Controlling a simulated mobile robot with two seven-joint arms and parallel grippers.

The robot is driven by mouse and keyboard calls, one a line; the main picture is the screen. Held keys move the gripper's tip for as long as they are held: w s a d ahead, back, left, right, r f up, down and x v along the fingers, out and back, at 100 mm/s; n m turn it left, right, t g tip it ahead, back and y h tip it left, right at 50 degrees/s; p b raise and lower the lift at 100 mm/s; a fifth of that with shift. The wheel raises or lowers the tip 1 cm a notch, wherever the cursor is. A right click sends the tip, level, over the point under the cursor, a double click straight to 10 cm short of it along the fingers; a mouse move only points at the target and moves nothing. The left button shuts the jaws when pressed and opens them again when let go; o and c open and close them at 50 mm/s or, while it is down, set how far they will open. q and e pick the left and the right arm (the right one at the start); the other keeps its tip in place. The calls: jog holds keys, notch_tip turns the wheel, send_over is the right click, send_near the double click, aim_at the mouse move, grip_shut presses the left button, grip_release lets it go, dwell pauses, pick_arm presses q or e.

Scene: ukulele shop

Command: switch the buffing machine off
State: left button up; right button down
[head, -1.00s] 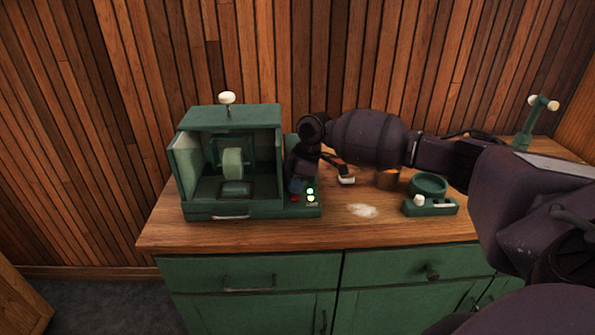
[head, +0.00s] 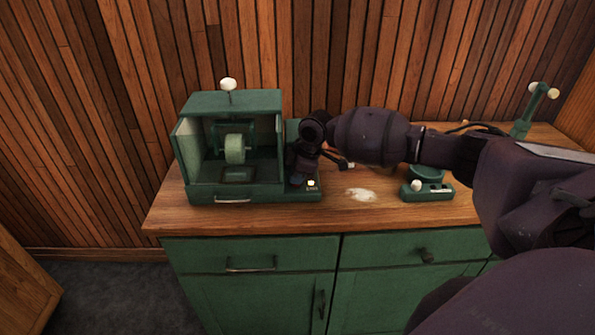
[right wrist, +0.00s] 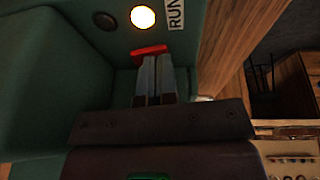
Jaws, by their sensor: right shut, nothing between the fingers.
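The green buffing machine (head: 232,102) stands on the left of the wooden counter, its pale wheel (head: 235,148) inside the open-front housing. On its right-hand panel one lamp (head: 311,183) glows. The right wrist view shows a lit yellowish lamp (right wrist: 143,17) beside a RUN label (right wrist: 175,14), and a dark round lamp (right wrist: 105,20). A red switch (right wrist: 150,50) sits right at the tips of my right gripper (right wrist: 157,62), seemingly touching. That gripper (head: 296,181) is shut and empty, pointing down at the panel. The red switch is hidden in the head view. My left gripper is out of view.
A small green device (head: 428,190) with a white knob stands right of a white powdery patch (head: 361,194). A green stand (head: 522,128) is at the back right. Green drawers (head: 250,256) are below the counter (head: 330,218). A wood-panelled wall is behind.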

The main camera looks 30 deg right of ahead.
jog(key=shift+w+d+f, duration=0.1)
jog(key=shift+w, duration=0.25)
jog(key=shift+w+d, duration=0.3)
dwell(0.4)
jog(key=shift+w+r+p, duration=0.1)
jog(key=shift+r+p, duration=0.25)
jog(key=shift+r, duration=0.25)
notch_tip(320, 180, up, 3)
jog(key=p, duration=0.3)
jog(key=shift+a, duration=0.1)
jog(key=shift+s+r+p, duration=0.2)
jog(key=shift+r+p, duration=0.05)
jog(key=shift+p, duration=0.3)
jog(key=s+v, duration=0.1)
jog(key=v, duration=0.8)
jog(key=shift+r+b, duration=0.2)
jog(key=shift+b, duration=0.2)
